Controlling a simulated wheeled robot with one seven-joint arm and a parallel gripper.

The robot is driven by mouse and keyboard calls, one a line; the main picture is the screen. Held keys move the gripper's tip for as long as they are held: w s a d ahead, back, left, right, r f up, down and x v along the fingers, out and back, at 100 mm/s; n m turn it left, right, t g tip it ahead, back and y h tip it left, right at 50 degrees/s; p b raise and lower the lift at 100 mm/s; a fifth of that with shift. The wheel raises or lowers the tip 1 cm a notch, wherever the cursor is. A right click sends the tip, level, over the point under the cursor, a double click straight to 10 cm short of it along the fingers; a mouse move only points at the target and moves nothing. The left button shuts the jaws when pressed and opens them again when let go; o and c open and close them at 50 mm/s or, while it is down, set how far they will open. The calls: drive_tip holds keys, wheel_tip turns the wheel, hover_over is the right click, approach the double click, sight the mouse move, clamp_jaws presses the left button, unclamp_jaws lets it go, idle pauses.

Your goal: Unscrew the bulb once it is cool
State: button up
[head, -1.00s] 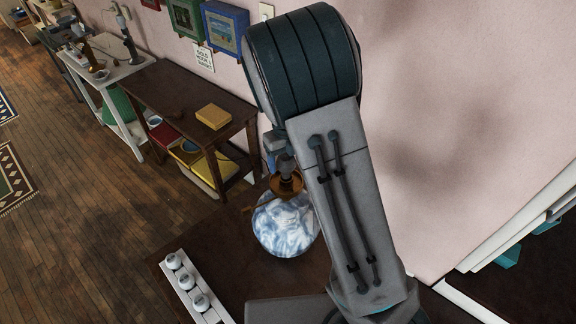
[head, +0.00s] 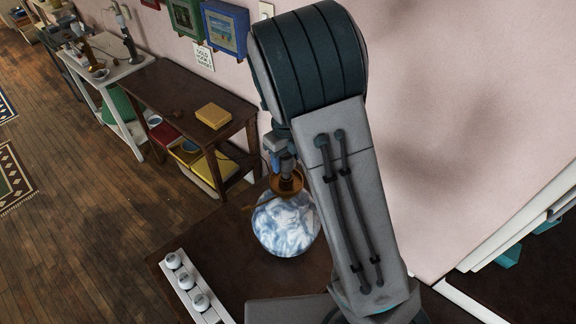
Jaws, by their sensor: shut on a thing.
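A lamp with a round blue-and-white marbled base (head: 287,224) stands on the dark brown table in the head view. A brass-coloured collar (head: 287,184) sits on top of it. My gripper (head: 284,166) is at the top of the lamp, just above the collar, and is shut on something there. The bulb itself is hidden by my gripper, so I cannot make out its shape or whether it glows. My arm covers much of the view to the right of the lamp.
A white tray (head: 185,283) with several round white bulbs lies at the table's front left. A brown side table (head: 150,85) with a yellow box (head: 213,116) stands behind, left. The pink wall (head: 440,110) is close behind the lamp. Bare tabletop (head: 215,240) lies left of the lamp.

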drive_tip(key=n, duration=0.4)
drive_tip(key=shift+b, duration=0.4)
drive_tip(key=n+b, duration=0.1)
drive_tip(key=n, duration=0.2)
drive_tip(key=shift+n, duration=0.4)
drive_tip(key=n+b, duration=0.1)
drive_tip(key=n, duration=0.2)
drive_tip(key=shift+n, duration=0.4)
drive_tip(key=n+b, duration=0.1)
drive_tip(key=n, duration=0.3)
drive_tip(key=shift+n, duration=0.4)
drive_tip(key=n+b, duration=0.1)
drive_tip(key=n, duration=0.4)
drive_tip(key=shift+n, duration=0.4)
drive_tip(key=n+b, duration=0.1)
drive_tip(key=n, duration=0.4)
drive_tip(key=shift+r, duration=0.15)
drive_tip(key=o, duration=1.3)
